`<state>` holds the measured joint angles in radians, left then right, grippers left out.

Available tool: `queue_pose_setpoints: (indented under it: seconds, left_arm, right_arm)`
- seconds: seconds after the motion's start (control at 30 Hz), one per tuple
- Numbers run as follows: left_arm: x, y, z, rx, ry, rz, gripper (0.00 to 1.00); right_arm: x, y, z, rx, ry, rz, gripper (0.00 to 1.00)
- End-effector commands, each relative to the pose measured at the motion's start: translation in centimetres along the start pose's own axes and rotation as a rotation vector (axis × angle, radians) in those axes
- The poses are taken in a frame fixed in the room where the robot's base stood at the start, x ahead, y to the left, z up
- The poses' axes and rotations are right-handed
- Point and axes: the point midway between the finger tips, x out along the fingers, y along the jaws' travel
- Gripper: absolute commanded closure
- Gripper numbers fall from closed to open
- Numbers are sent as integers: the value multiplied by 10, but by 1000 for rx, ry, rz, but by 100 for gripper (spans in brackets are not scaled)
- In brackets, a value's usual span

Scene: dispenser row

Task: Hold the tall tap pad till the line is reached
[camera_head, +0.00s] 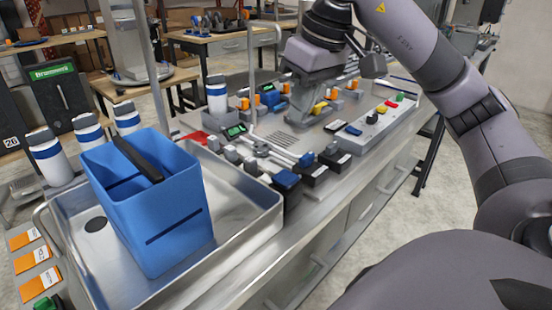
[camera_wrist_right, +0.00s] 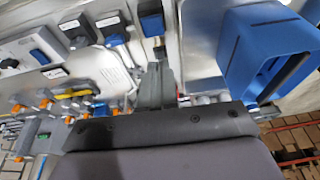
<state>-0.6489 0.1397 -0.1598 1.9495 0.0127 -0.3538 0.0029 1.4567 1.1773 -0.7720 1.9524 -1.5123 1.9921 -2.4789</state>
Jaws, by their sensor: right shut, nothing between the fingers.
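A blue open-topped container (camera_head: 155,205) stands in a metal sink tray (camera_head: 255,232). It has a dark handle bar across its top and a dark line low on its front wall; I cannot see any liquid level. A thin tall tap (camera_head: 252,75) rises behind the counter row. Blue pads on dark labelled blocks (camera_head: 286,180) sit along the counter; I cannot tell which one belongs to the tall tap. My right gripper (camera_head: 300,118) is shut and empty, pointing down over the counter; in the right wrist view (camera_wrist_right: 157,72) the blue container (camera_wrist_right: 262,45) is to its right. My left gripper is not in view.
White bottles with blue bands (camera_head: 48,158) stand left of the tray. Orange cards (camera_head: 32,262) lie at the left edge. A control panel (camera_head: 375,118) with coloured buttons is at the right. Small fittings crowd the counter behind the tray.

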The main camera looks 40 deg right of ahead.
Motion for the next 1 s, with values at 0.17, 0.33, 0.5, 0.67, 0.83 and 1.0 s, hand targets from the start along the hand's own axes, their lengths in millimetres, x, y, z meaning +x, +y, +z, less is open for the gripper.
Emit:
queue_pose_setpoints:
  seconds: [0.17, 0.33, 0.5, 0.67, 0.83, 1.0]
  left_arm:
    - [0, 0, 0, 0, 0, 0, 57]
    - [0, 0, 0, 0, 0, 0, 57]
    - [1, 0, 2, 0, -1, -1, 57]
    - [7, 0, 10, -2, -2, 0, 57]
    - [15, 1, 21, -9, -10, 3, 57]
    - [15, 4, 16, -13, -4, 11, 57]
  right_arm:
    - [-5, 7, 2, -9, 4, 28, 100]
    - [-4, 7, 2, -9, 3, 27, 100]
    - [-2, 6, 2, -9, 3, 25, 100]
    - [15, 6, 2, -10, 1, 24, 100]
    - [46, 7, 3, -9, -2, 24, 100]
    - [80, 8, 3, -9, -2, 26, 100]
